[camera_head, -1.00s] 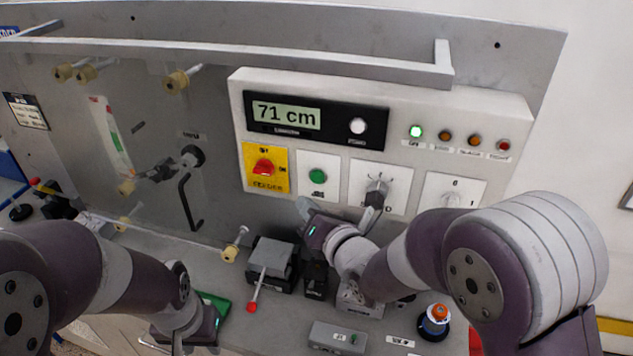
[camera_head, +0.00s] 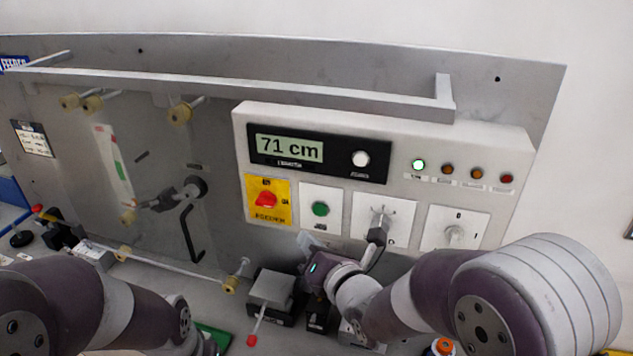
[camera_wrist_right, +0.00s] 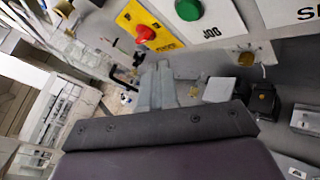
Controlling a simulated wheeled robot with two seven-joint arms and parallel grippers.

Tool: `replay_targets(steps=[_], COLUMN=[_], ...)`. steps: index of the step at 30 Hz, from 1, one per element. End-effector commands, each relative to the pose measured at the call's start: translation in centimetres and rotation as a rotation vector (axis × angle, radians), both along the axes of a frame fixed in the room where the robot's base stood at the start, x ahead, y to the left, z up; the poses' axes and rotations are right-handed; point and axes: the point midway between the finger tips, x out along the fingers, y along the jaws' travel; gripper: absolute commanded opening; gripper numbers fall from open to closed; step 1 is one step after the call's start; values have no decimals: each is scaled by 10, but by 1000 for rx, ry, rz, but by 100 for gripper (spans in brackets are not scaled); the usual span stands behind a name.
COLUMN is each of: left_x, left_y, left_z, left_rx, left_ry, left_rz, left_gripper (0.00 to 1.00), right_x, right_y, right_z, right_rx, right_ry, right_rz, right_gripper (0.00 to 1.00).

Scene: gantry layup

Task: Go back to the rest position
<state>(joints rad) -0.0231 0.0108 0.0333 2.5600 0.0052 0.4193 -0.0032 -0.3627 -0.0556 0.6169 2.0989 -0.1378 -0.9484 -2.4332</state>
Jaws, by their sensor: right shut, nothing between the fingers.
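My right gripper (camera_head: 306,241) is in front of the control panel (camera_head: 400,112), just below the green button (camera_head: 320,208). Its fingers also show in the right wrist view (camera_wrist_right: 157,86); they are together with nothing between them. They look clear of the green button, which shows at the top of that view (camera_wrist_right: 188,9). My left arm comes in at the lower left of the head view, and its gripper is below the picture edge.
The panel has a red switch on a yellow plate (camera_head: 266,200), a dark-handled selector (camera_head: 377,235) and a white knob (camera_head: 454,234). A rail (camera_head: 260,92) runs above the panel.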

Motion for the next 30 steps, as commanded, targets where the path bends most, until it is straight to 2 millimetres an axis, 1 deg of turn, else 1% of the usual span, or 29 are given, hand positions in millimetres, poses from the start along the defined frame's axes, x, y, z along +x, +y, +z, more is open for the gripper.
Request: replay_targets(steps=[2, 4, 5, 8, 9, 11, 12, 14, 15, 16, 17, 18, 20, 21, 24, 30], left_x=[0, 0, 0, 0, 0, 0, 0, 0, 0, 0, 0, 0, 0, 0, 0, 0], left_y=[0, 0, 0, 0, 0, 0, 0, 0, 0, 0, 0, 0, 0, 0, 0, 0], left_z=[0, 0, 0, 0, -2, -8, -12, -20, -25, -29, -33, -40, -51, -58, -62, -58], left_rx=[0, 0, 0, 0, 0, 0, 0, 0, 0, 0, 0, 0, 0, 0, 0, 0], left_ry=[0, 0, 0, 0, 0, 0, 0, 0, 0, 0, 0, 0, 0, 0, 1, 0], left_rz=[0, 0, 0, 0, 0, 0, 0, 0, 0, 0, 0, 0, 0, 0, 0, 0], left_gripper=[38, 38, 38, 38, 38, 38, 38, 38, 38, 38, 38, 38, 38, 38, 38, 38], right_x=[0, -1, -2, -20, -32, -53, -70, -99, -119, -134, -149, -167, -191, -196, -189, -189], right_y=[0, -1, -3, -16, -27, -49, -65, -91, -107, -118, -128, -141, -157, -167, -179, -180], right_z=[0, -7, -15, -60, -79, -109, -126, -147, -158, -164, -170, -176, -183, -186, -185, -182], right_rx=[27, 119, 182, 469, 609, 827, 973, 1181, 1309, 1397, 1474, 1567, 1665, 1694, 1767, 1767], right_ry=[15, 102, 176, 560, 730, 952, 1067, 1178, 1211, 1214, 1203, 1169, 1103, 1080, 1041, 1039], right_rz=[-5, -27, -52, -236, -370, -628, -828, -1152, -1371, -1528, -1680, -1868, -2086, -2137, -2137, -2138], right_gripper=[0, 0, 0, 0, 0, 0, 0, 0, 0, 0, 0, 0, 0, 0, 0, 0])
